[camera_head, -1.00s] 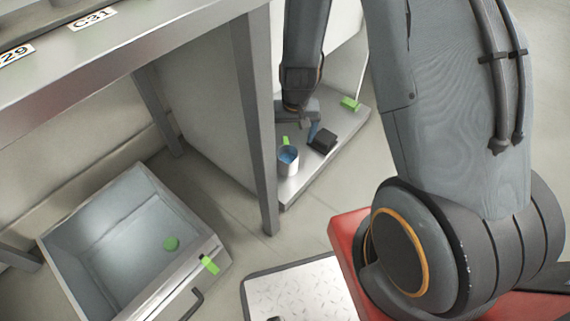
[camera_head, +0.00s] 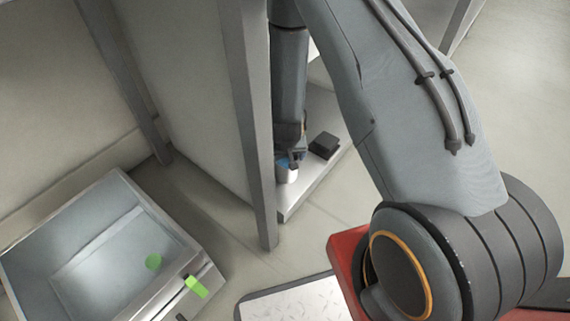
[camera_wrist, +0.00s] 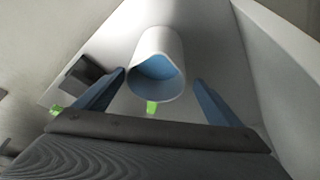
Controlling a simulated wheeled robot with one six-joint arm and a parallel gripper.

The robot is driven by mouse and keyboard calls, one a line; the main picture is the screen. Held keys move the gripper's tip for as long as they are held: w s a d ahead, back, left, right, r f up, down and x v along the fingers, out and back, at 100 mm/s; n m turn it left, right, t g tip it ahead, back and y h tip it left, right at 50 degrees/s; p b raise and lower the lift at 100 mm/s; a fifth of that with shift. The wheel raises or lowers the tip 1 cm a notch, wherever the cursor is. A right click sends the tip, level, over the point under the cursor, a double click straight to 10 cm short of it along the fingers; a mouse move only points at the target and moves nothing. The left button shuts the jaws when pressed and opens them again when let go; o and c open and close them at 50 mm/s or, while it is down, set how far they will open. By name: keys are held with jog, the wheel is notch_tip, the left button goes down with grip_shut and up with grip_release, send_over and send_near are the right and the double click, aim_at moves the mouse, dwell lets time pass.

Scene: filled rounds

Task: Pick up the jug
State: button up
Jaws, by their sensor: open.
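The jug (camera_head: 287,174) is a small white vessel with a blue inside, standing on a low grey shelf (camera_head: 297,205) beside a cabinet panel. In the head view my gripper (camera_head: 290,158) is right at its top and covers part of it. In the wrist view the jug (camera_wrist: 155,45) lies ahead, between and slightly beyond the two blue-grey fingers of my gripper (camera_wrist: 160,77). The fingers are spread apart, with a gap on both sides of the jug. A small green piece (camera_wrist: 152,107) shows at the jug's near rim; whether it is attached I cannot tell.
A black block (camera_head: 324,145) sits on the shelf close to the jug. A grey upright post (camera_head: 250,130) stands left of the shelf. An open grey bin (camera_head: 190,245) holding a green round thing (camera_head: 153,262) is at lower left. Bare floor lies between.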

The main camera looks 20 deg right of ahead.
aim_at(286, 161)
jog(key=b+x, duration=0.2)
jog(key=x, duration=0.1)
jog(key=b+x, duration=0.1)
jog(key=x, duration=0.1)
jog(key=shift+s+d+f, duration=0.1)
jog(key=shift+s+d, duration=0.15)
jog(key=shift+d, duration=0.05)
jog(key=c, duration=1.7)
jog(key=shift+o, duration=0.2)
